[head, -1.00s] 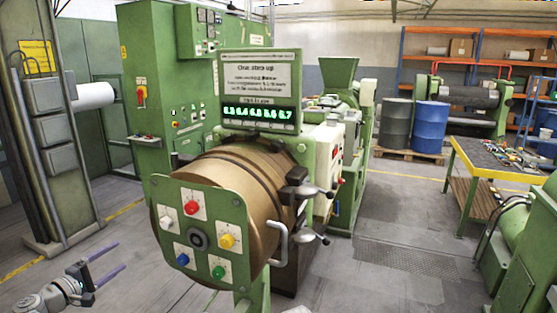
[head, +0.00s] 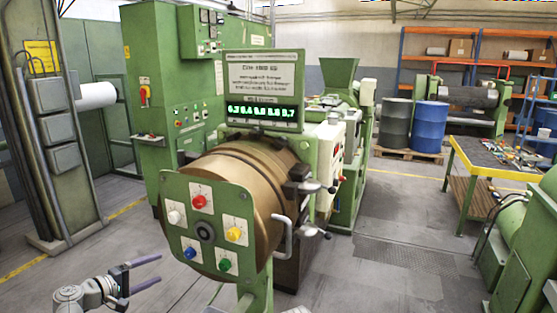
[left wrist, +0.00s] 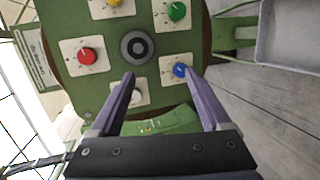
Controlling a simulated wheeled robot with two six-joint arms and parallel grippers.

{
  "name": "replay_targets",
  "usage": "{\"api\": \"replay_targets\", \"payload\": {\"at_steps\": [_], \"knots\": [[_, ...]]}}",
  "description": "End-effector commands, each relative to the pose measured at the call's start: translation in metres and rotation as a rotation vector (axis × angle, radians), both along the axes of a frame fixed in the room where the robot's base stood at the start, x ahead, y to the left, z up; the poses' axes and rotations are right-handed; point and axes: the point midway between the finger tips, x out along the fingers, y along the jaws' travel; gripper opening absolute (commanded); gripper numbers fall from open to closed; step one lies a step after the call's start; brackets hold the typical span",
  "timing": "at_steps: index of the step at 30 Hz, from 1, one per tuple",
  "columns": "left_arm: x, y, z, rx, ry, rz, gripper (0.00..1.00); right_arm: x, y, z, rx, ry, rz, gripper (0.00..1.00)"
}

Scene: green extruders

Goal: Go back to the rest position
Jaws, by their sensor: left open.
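My left gripper (head: 150,272) is open and empty at the lower left of the head view, short of the green knob panel (head: 181,235) and apart from it. In the left wrist view its two purple fingers (left wrist: 157,95) are spread in front of the panel. The panel carries a red knob (head: 199,202), a white knob (head: 174,217), a yellow knob (head: 234,234), a blue knob (head: 190,253) and a green knob (head: 224,265) around a dark round hub (head: 205,231). My right gripper is in neither view.
A brown barrel (head: 262,195) stands behind the panel, with a lit display (head: 262,114) above. A green cabinet (head: 165,70) is behind left. Blue (head: 430,125) and grey (head: 396,122) drums and a tool table (head: 505,158) stand right. Floor (head: 385,285) is clear at lower right.

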Motion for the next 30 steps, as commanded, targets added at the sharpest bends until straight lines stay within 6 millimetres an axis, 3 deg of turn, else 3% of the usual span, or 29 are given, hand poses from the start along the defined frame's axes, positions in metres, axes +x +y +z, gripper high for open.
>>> {"api": "replay_targets", "payload": {"at_steps": [5, 8, 12, 15, 21, 24, 30], "knots": [[-0.006, -0.072, -0.03, 0.125, 0.087, -0.156, 0.81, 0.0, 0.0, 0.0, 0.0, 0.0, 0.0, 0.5], [-0.02, -0.126, -0.055, 0.24, 0.156, -0.287, 0.81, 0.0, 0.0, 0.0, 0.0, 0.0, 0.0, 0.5], [-0.055, -0.2, -0.095, 0.449, 0.262, -0.506, 0.81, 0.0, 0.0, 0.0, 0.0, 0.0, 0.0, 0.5], [-0.086, -0.239, -0.119, 0.609, 0.329, -0.654, 0.81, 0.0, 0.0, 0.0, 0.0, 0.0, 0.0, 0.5], [-0.151, -0.286, -0.153, 0.946, 0.435, -0.915, 0.81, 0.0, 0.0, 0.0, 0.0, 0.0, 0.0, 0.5], [-0.176, -0.296, -0.16, 1.105, 0.472, -1.012, 0.81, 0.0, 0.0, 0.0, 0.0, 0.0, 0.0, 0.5], [-0.206, -0.301, -0.163, 1.332, 0.513, -1.118, 0.81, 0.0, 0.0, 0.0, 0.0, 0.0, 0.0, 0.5]]}}
